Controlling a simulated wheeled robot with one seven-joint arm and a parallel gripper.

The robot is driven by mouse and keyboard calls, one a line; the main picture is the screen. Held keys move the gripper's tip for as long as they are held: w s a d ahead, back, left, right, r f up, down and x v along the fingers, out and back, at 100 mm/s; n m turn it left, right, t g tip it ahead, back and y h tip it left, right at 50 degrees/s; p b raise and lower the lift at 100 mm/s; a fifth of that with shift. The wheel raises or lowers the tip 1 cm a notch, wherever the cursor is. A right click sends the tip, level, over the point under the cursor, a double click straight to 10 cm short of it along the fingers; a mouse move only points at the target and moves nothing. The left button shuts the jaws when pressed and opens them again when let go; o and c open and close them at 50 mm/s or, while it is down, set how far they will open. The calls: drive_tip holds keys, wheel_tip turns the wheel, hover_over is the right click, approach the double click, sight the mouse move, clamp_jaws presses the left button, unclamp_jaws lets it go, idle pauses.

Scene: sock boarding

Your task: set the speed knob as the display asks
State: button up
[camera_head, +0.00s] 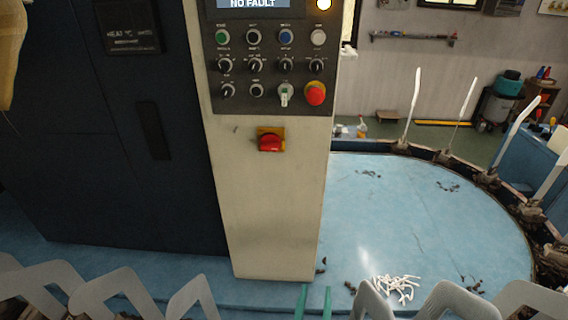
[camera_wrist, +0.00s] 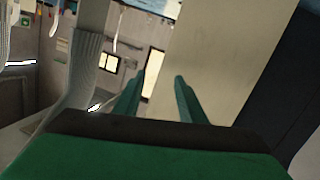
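The control panel (camera_head: 270,75) is on the cream column in the head view. Its display (camera_head: 252,4) is cut off by the top edge; only "NO FAULT" is readable. Two rows of small black knobs (camera_head: 254,66) sit below a row of push buttons. A white-handled switch (camera_head: 284,95) is in the lower row. Labels are too small to read, so I cannot tell which knob is the speed knob. My gripper's green fingertips (camera_head: 315,291) show at the bottom, well below the panel. In the wrist view, my gripper (camera_wrist: 159,78) is open and empty.
A red emergency button (camera_head: 315,93) is at the panel's lower right. A red rotary switch (camera_head: 270,142) on yellow is lower on the column. Grey sock forms (camera_head: 110,290) line the front. White scraps (camera_head: 395,288) lie on the blue table (camera_head: 400,210).

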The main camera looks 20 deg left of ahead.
drive_tip(key=w+a+r+n, duration=0.1)
drive_tip(key=w+a+r, duration=0.3)
drive_tip(key=w+r, duration=0.7)
drive_tip(key=n+t+y, duration=0.1)
drive_tip(key=y, duration=0.1)
approach(285, 69)
drive_tip(key=shift+y, duration=0.3)
drive_tip(key=x, duration=0.8)
drive_tip(key=shift+w, duration=0.25)
drive_tip(key=shift+c, duration=0.6)
clamp_jaws()
